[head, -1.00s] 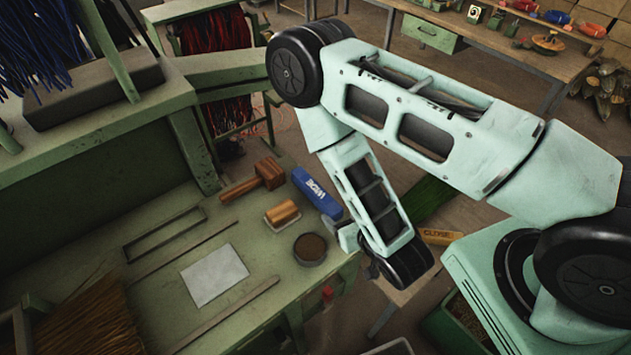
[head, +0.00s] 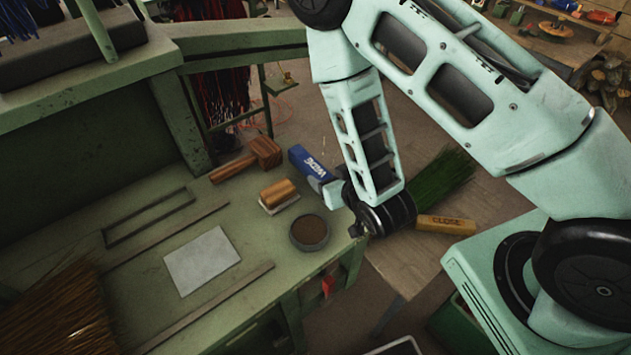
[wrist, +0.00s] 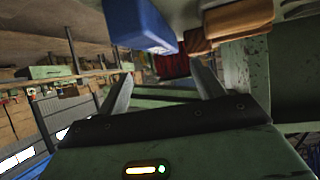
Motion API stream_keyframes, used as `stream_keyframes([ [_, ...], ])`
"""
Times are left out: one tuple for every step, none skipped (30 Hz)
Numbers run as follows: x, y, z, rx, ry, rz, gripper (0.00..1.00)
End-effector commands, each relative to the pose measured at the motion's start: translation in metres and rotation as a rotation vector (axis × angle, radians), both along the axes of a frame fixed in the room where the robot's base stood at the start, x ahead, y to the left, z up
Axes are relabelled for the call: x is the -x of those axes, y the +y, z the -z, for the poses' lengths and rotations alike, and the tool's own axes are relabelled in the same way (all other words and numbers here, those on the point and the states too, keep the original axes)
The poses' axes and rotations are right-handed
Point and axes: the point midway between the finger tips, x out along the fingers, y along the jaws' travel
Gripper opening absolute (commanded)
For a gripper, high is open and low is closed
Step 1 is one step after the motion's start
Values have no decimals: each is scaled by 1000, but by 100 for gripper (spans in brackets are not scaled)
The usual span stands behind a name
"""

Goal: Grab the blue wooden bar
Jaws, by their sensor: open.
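The blue wooden bar (head: 308,162) with white lettering lies near the far right end of the green workbench. Its right end is partly hidden behind my gripper (head: 324,190) in the head view. In the wrist view the blue bar (wrist: 140,24) shows at the top, beyond the fingertips and nearer the left finger. My gripper (wrist: 163,78) is open, with nothing between its two fingers. The bar appears outside the gap between them.
On the bench (head: 130,290), a wooden mallet (head: 254,156), a wood-backed brush (head: 279,194) and a dark round tin (head: 309,232) are near the bar. A wooden block marked CLOSE (head: 446,224) and green bristles (head: 442,178) lie to the right.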

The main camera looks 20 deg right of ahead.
Motion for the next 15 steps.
stream_keyframes([
  [-6,0,5,-1,-2,1,68],
  [-10,1,3,0,-1,2,68],
  [-14,1,5,0,0,2,68],
  [-17,1,7,0,0,2,68],
  [-19,2,8,1,1,2,68],
  [-21,2,9,0,0,1,68],
  [-22,2,10,0,0,1,68],
  [-23,2,11,0,0,1,68],
  [-25,3,12,0,0,1,68],
  [-26,3,13,1,1,1,68],
  [-28,3,15,1,1,1,68],
  [-32,4,17,1,2,1,68],
  [-35,4,19,1,2,1,68],
  [-38,4,21,1,2,1,68],
  [-43,5,24,1,1,1,68],
])
